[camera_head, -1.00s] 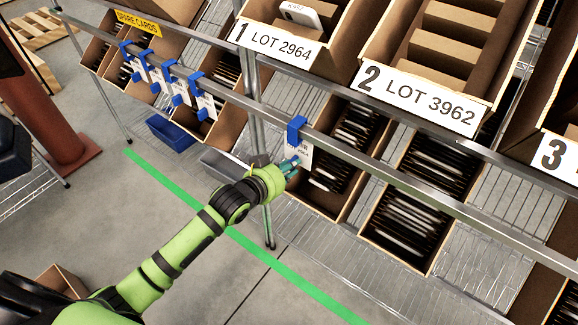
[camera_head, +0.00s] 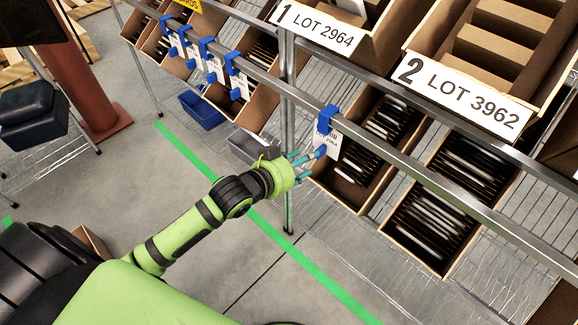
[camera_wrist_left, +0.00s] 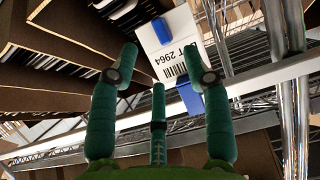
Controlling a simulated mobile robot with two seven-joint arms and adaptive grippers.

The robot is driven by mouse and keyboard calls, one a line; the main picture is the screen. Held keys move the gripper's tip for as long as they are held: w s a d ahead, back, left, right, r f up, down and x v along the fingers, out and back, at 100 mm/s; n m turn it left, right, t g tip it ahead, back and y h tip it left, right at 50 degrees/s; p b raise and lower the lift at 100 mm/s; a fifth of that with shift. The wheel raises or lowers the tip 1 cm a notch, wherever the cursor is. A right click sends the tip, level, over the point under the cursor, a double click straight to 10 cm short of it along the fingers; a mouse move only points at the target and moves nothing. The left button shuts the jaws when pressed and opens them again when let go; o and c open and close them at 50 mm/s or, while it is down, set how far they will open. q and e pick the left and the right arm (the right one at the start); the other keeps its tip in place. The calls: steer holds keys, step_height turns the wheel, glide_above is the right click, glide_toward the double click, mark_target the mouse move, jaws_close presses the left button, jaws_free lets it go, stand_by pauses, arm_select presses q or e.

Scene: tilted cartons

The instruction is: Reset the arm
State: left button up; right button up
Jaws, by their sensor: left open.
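My left arm, green with dark joints, reaches in from the left in the head view. Its gripper (camera_head: 306,162), with teal fingers, is open and empty beside the rail. A white lot card (camera_head: 327,138) hangs from a blue clip (camera_head: 327,116) on the rail, just beyond the fingertips. In the left wrist view the open fingers (camera_wrist_left: 160,75) stand apart, with the card (camera_wrist_left: 182,50) reading "2964" beyond them. I cannot tell whether a fingertip touches the card. My right gripper is not in view.
Tilted cartons (camera_head: 440,206) of dark and light items fill the rack behind the metal rail (camera_head: 420,172). More carded clips (camera_head: 236,66) hang at the upper left, above a blue bin (camera_head: 203,110). The grey floor with a green line (camera_head: 300,262) is clear in front.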

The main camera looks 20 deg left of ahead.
arm_select(q)
steer(key=v, duration=0.6)
steer(key=a+f+n+g+y, duration=0.1)
steer(key=a+f, duration=0.2)
steer(key=f, duration=0.5)
steer(key=a+f+n+g+y, duration=0.1)
steer(key=a+f+y, duration=0.1)
steer(key=f, duration=0.5)
steer(key=s+a+f+g+y, duration=0.1)
steer(key=s+a+f+g, duration=0.1)
steer(key=s+f, duration=0.5)
steer(key=s+a+f+g, duration=0.1)
steer(key=s+f, duration=0.1)
steer(key=f, duration=0.8)
steer(key=s+d+f+g, duration=0.1)
steer(key=s+f+g, duration=0.1)
steer(key=s+f, duration=0.3)
steer(key=s+d+f+g, duration=0.2)
steer(key=s+f, duration=0.4)
steer(key=s, duration=0.7)
steer(key=s+d+f+g, duration=0.1)
steer(key=s+f, duration=0.4)
steer(key=s, duration=0.5)
steer(key=shift+d+f+g+y, duration=0.2)
steer(key=shift+g+y, duration=0.1)
steer(key=shift+g, duration=0.5)
